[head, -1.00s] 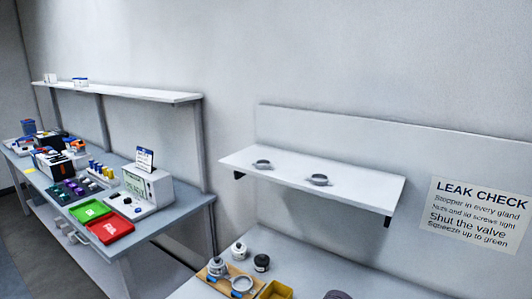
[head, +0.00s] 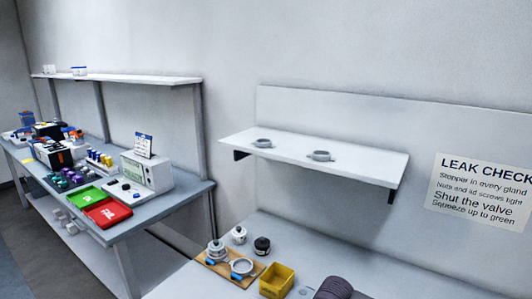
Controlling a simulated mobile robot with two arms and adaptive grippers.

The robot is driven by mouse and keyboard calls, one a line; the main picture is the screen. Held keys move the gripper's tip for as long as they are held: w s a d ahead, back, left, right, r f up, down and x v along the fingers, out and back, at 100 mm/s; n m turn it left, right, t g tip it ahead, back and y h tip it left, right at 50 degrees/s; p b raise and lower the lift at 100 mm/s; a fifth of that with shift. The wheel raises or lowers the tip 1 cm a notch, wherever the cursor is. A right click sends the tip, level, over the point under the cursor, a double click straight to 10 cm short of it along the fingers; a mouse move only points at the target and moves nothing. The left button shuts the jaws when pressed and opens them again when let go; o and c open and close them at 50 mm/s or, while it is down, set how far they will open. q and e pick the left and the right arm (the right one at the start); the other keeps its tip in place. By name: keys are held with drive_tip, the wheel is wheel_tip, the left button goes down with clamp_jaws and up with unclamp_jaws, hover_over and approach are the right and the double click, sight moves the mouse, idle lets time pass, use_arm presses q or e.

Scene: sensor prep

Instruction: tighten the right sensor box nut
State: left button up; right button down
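Two round grey metal boxes with blue parts sit side by side on a wooden board on the near bench: the left one (head: 216,252) and the right one (head: 242,266). They look like the sensor boxes, but I cannot be sure. The right one looks like an open ring from here. Any nut on it is too small to make out. Neither of my grippers is in the head view.
The near bench (head: 205,288) also holds a white-grey jar (head: 239,235), a black jar (head: 262,245), a yellow bin (head: 275,284) and a dark ridged object (head: 336,289). Two grey rings rest on the wall shelf (head: 370,169). A crowded side bench (head: 190,191) stands left.

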drive_tip(key=shift+f, duration=0.2)
drive_tip(key=shift+s, duration=0.15)
idle(0.6)
drive_tip(key=shift+p, duration=0.5)
drive_tip(key=shift+s+d+p, duration=0.4)
drive_tip(key=shift+d+p, duration=0.3)
drive_tip(key=shift+p, duration=1.1)
drive_tip(key=shift+s+d+p, duration=0.2)
drive_tip(key=shift+s+p, duration=0.05)
drive_tip(key=shift+p, duration=0.45)
drive_tip(key=shift+s+f, duration=0.1)
drive_tip(key=shift+s, duration=0.05)
drive_tip(key=shift+d, duration=0.15)
